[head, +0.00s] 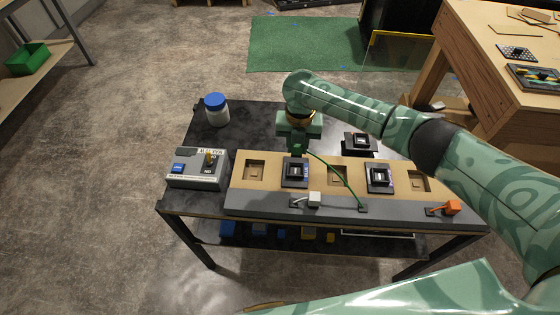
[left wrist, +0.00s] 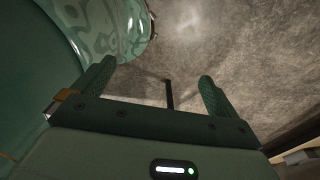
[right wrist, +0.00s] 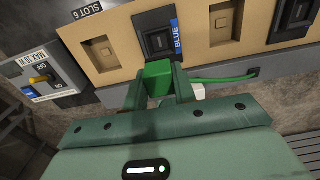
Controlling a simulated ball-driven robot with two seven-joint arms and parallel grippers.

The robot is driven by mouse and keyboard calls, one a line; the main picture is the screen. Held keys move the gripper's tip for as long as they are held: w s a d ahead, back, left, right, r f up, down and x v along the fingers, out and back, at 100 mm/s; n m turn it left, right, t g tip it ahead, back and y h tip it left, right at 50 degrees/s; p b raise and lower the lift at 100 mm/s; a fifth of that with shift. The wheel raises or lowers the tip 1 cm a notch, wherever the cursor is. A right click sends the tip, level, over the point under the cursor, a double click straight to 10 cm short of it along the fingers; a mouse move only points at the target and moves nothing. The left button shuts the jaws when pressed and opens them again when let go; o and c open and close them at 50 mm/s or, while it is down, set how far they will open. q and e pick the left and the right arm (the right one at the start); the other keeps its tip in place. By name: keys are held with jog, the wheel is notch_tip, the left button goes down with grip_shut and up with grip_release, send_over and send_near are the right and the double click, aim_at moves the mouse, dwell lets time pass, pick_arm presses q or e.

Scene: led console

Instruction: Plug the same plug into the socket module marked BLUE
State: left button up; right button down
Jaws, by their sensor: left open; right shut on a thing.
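The green plug (head: 298,149) is held in my right gripper (head: 298,140), which is shut on it; its green cable (head: 340,178) runs to the console's front strip. The right wrist view shows the green plug (right wrist: 158,75) between the fingers, just short of the black socket module (right wrist: 157,43) with the blue BLUE label. That module (head: 295,172) sits in a bay of the wooden console (head: 336,160) in the head view. I cannot tell whether the plug touches it. My left gripper (left wrist: 155,80) is open and empty over bare floor, away from the console.
A second module (head: 379,179) sits in a bay further right; a third (head: 360,142) lies behind the console. White plug (head: 314,199) and orange plug (head: 452,207) rest along the front. A switch box (head: 196,174) and blue-lidded jar (head: 216,110) stand at left.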

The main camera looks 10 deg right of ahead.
jog(key=shift+w+f, duration=0.25)
jog(key=shift+f, duration=0.15)
jog(key=shift+d+f+b, duration=0.2)
jog(key=shift+f+b, duration=0.8)
jog(key=shift+b, duration=0.2)
notch_tip(320, 180, down, 3)
jog(key=b, duration=0.2)
jog(key=shift+a+b, duration=0.1)
jog(key=shift+b, duration=0.3)
jog(key=shift+f+b, duration=0.45)
jog(key=shift+f, duration=0.45)
pick_arm(q)
notch_tip(320, 180, down, 6)
jog(key=shift+s+d, duration=0.4)
jog(key=shift+s, duration=0.05)
jog(key=shift+r+p, duration=0.45)
jog(key=shift+p, duration=0.05)
pick_arm(e)
jog(key=shift+s, duration=0.1)
pick_arm(q)
jog(key=shift+f, duration=0.2)
pick_arm(e)
jog(key=shift+f, duration=0.75)
